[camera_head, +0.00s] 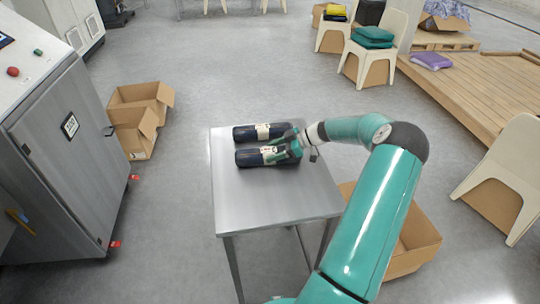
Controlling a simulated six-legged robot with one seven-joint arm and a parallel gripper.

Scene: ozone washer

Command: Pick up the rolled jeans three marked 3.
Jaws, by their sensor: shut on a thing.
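Two dark blue rolled jeans with pale label bands lie side by side on a small metal table (270,205). The far roll (245,133) lies nearer the table's back edge. The near roll (250,158) lies just in front of it, and my gripper (278,153) is shut on its right part. The marks on the labels are too small to read, so I cannot tell which roll carries the 3.
A grey metal machine (85,150) stands at the left. Open cardboard boxes (138,118) sit on the floor beside it, and another box (415,235) is right of the table. Cream chairs (520,165) and a wooden platform (480,95) are at the right. The table's front half is bare.

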